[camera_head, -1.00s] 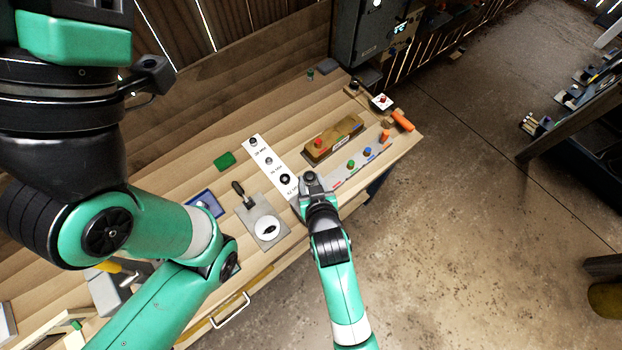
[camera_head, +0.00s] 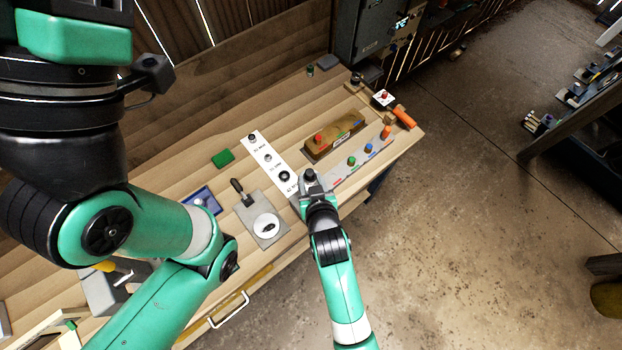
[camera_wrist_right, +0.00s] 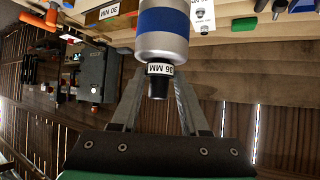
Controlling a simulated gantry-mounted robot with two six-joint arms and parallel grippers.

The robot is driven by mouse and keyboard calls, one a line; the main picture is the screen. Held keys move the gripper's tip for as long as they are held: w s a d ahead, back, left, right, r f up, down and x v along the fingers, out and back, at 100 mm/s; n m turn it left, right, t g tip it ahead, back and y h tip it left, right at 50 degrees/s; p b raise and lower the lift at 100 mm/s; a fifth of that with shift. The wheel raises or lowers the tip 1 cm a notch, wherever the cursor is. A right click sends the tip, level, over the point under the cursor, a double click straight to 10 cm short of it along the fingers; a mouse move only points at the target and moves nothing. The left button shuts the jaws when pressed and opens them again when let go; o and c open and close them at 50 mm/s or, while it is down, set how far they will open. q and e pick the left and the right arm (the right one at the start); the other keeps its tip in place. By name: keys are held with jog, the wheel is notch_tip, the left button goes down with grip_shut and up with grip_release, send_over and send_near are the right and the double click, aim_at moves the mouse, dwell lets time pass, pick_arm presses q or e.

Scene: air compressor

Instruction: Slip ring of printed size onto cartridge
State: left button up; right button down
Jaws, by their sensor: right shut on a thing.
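My right gripper (camera_head: 311,184) is at the front edge of the bench, beside the near end of a white strip (camera_head: 262,150). In the right wrist view its fingers (camera_wrist_right: 156,102) are shut on the dark narrow end of a cartridge (camera_wrist_right: 162,42). The cartridge is silver with a blue band and a label reading 36 MM. Its far end is cut off by the frame. Three dark rings lie on the strip: a far one (camera_head: 252,138), a middle one (camera_head: 267,157) and a near one (camera_head: 285,176). Their printed labels are too small to read surely. My left gripper is hidden.
A brown block (camera_head: 333,136) with a red-topped piece stands right of the strip. A grey rail (camera_head: 362,166) with coloured pieces lies in front of it. A grey plate with a white disc (camera_head: 265,226) and a green pad (camera_head: 222,158) lie left of the strip.

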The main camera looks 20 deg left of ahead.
jog(key=shift+c, duration=1.6)
grip_release()
jog(key=p+v, duration=0.7)
jog(key=v, duration=0.4)
jog(key=shift+s, duration=0.25)
jog(key=shift+d+r, duration=0.1)
jog(key=shift+d, duration=0.05)
